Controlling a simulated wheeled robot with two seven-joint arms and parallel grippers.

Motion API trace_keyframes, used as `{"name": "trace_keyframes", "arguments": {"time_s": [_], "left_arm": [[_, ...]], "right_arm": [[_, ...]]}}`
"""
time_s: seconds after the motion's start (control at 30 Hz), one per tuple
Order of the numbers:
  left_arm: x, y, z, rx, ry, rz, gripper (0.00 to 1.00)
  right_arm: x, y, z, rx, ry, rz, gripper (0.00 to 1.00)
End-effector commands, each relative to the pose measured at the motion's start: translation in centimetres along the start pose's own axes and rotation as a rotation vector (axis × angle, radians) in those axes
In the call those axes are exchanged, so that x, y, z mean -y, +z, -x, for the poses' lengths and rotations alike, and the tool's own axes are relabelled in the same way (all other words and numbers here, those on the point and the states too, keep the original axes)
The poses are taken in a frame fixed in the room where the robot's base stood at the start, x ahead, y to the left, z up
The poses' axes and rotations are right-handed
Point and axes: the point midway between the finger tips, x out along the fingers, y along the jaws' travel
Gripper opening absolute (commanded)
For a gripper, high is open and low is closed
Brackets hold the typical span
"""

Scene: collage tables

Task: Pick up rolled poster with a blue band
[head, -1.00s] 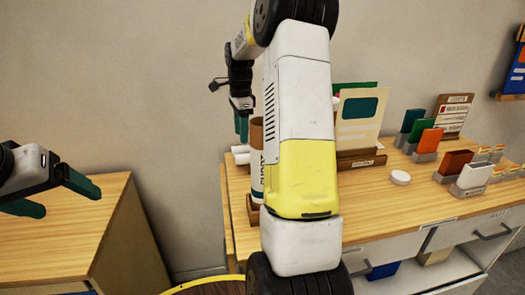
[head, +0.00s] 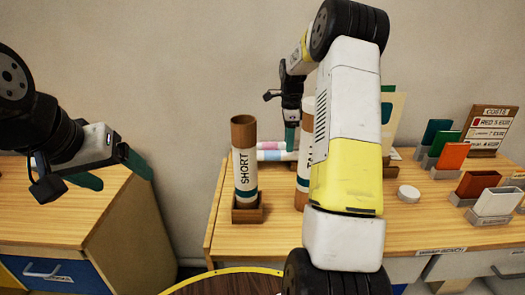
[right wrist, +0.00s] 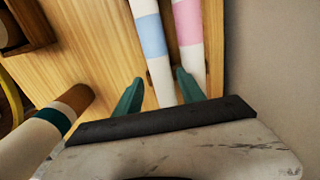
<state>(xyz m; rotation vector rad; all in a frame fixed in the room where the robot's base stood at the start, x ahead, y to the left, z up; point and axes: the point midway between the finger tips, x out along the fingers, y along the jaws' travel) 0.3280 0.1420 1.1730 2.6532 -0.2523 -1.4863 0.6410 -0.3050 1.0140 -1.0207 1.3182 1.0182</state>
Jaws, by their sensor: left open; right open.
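The rolled poster with a blue band (head: 270,156) is a white roll lying at the back of the wooden table, partly hidden by my right gripper. In the right wrist view, its blue band (right wrist: 152,38) shows, and its near end lies between the fingertips, apparently below them. My right gripper (head: 291,138) points down over the roll, open; its two green fingers show in the wrist view (right wrist: 159,85). A similar roll with a pink band (right wrist: 188,22) lies right alongside. My left gripper (head: 112,172) is open and empty over the left cabinet.
A cardboard tube marked SHORT (head: 244,168) stands in a wooden holder (head: 247,214) in front of the rolls. A second tube (head: 306,130) is partly behind my right arm. A white disc (head: 408,193) and coloured card holders (head: 452,158) stand to the right.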

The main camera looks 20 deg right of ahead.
Motion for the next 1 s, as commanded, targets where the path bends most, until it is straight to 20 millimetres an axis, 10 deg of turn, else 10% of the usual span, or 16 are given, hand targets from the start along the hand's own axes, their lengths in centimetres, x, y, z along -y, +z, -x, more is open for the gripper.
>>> {"name": "trace_keyframes", "arguments": {"time_s": [0.6,0.83,1.0], "left_arm": [[0.0,0.0,0.0,0.0,0.0,0.0,0.8],[0.0,0.0,0.0,0.0,0.0,0.0,0.8],[0.0,0.0,0.0,0.0,0.0,0.0,0.8]], "right_arm": [[0.1,0.5,-4.9,0.001,-0.001,0.001,0.47],[0.1,0.5,-4.9,0.001,-0.001,0.001,0.04],[0.1,0.5,-4.9,0.001,-0.001,0.001,0.0]]}}
